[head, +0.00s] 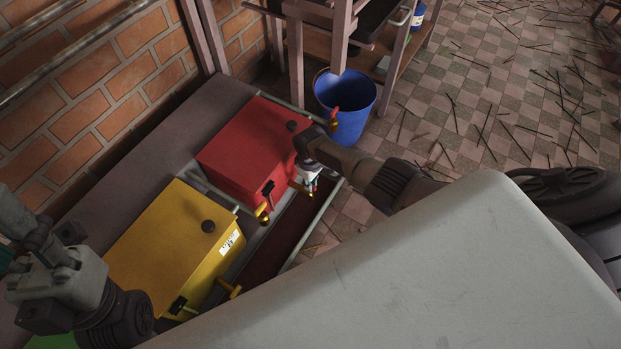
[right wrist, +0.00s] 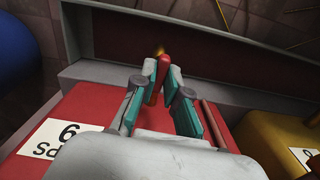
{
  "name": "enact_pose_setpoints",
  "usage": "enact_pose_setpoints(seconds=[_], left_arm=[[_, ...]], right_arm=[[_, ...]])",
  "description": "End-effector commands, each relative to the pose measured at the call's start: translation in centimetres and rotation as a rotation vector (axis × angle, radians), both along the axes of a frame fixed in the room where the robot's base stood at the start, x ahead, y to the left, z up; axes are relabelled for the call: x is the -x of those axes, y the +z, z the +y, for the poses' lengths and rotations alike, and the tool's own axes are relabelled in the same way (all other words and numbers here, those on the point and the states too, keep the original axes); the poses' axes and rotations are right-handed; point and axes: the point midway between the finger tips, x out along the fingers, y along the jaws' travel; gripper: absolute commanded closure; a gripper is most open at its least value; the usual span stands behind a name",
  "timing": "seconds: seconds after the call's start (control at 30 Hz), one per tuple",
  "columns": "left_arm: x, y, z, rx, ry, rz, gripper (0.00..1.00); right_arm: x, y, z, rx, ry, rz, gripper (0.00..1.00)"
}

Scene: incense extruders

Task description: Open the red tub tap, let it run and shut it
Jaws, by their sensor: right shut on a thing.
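The red tub (head: 240,155) sits on a grey ledge by the brick wall in the head view; its red side also shows in the right wrist view (right wrist: 85,108). My right gripper (head: 309,182) is at the tub's front edge, beside a yellow tap body (head: 298,187). In the right wrist view, my right gripper (right wrist: 158,70) is shut on the red tap handle (right wrist: 164,62), whose tip shows between the fingertips. The fingers hide much of the tap, and I cannot see any flow. My left arm is at the left edge; its fingers cannot be made out.
A yellow tub (head: 175,245) stands beside the red one. More taps, including one at the red tub's near corner (head: 263,214), stick out over a dark red trough (head: 283,232). A blue bucket (head: 347,125) stands on the tiled floor beyond, near a wooden rack (head: 385,75).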

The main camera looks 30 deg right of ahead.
Motion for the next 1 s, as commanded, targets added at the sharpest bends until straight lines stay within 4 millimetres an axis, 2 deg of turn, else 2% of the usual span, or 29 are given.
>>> enact_pose_setpoints(seconds=[0.07,0.1,0.2,0.23,0.67,0.87,1.0], left_arm=[[0.0,0.0,0.0,0.000,0.000,0.000,0.60],[0.0,0.0,0.0,0.000,0.000,0.000,0.60],[0.0,0.0,0.0,0.000,0.000,0.000,0.60],[0.0,0.0,0.0,0.000,0.000,-0.001,0.60],[0.0,0.0,0.0,0.002,0.000,-0.001,0.60],[0.0,0.0,0.0,0.001,-0.001,-0.001,0.60],[0.0,0.0,0.0,0.001,-0.001,0.000,0.60]], right_arm=[[-0.1,0.0,0.1,-0.001,0.000,-0.003,1.00],[-0.1,0.0,0.1,-0.001,0.000,-0.003,0.81],[-0.1,0.0,0.1,-0.001,0.000,-0.003,0.64],[-0.1,0.0,0.1,-0.001,0.000,-0.003,0.62],[-0.1,0.6,0.0,-0.001,0.000,-0.002,0.62],[-0.1,2.9,-0.1,0.000,0.001,-0.004,0.62],[-0.1,5.5,0.0,-0.001,0.000,-0.005,0.62]])
